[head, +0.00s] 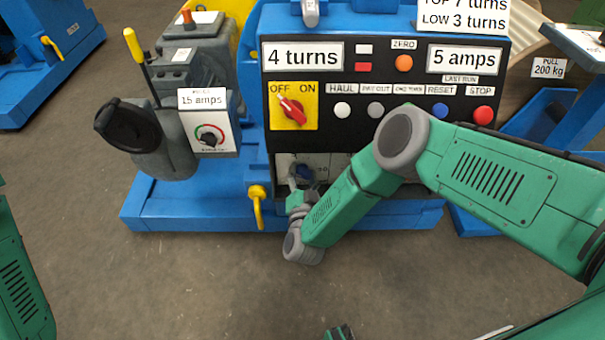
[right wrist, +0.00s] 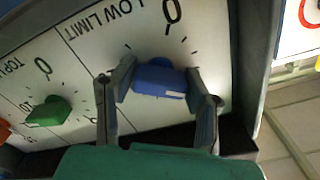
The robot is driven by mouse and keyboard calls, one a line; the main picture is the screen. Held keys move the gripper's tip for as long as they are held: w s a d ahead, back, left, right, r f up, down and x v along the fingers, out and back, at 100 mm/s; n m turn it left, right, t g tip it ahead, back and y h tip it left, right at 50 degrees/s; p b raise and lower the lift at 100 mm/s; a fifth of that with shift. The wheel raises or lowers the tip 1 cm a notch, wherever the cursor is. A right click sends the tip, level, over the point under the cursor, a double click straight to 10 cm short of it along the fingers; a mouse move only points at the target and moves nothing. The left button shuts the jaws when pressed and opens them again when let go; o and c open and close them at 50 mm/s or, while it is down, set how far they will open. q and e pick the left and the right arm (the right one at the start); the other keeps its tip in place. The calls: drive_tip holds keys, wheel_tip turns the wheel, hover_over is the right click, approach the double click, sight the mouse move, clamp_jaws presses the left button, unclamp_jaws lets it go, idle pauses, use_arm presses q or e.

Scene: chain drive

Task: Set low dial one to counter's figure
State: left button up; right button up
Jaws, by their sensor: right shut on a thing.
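The blue knob (right wrist: 158,76) sits on the white "LOW LIMIT" panel (right wrist: 95,45). My right gripper (right wrist: 158,88) is shut on this knob, one finger on each side. A white mark shows on the knob's face, but the figure it points to cannot be read. In the head view the blue knob (head: 304,172) is low on the machine front, partly hidden by my right gripper (head: 299,187). The counter (head: 303,57) reads "4 turns". A sign (head: 465,15) at the top reads "TOP 7 turns, LOW 3 turns".
A green knob (right wrist: 48,112) sits on the "TOP LIMIT" panel beside the blue one. Above are a red OFF/ON switch (head: 292,108) and a row of buttons, with red STOP (head: 483,115).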

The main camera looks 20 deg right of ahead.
drive_tip(key=shift+s+f+m, duration=0.2)
drive_tip(key=shift+f+m, duration=0.15)
drive_tip(key=shift+m, duration=0.15)
drive_tip(key=shift+a, duration=0.1)
drive_tip(key=o, duration=1.2)
drive_tip(key=shift+c, duration=0.2)
drive_tip(key=shift+w, duration=0.15)
drive_tip(key=shift+r, duration=0.15)
drive_tip(key=v, duration=1.2)
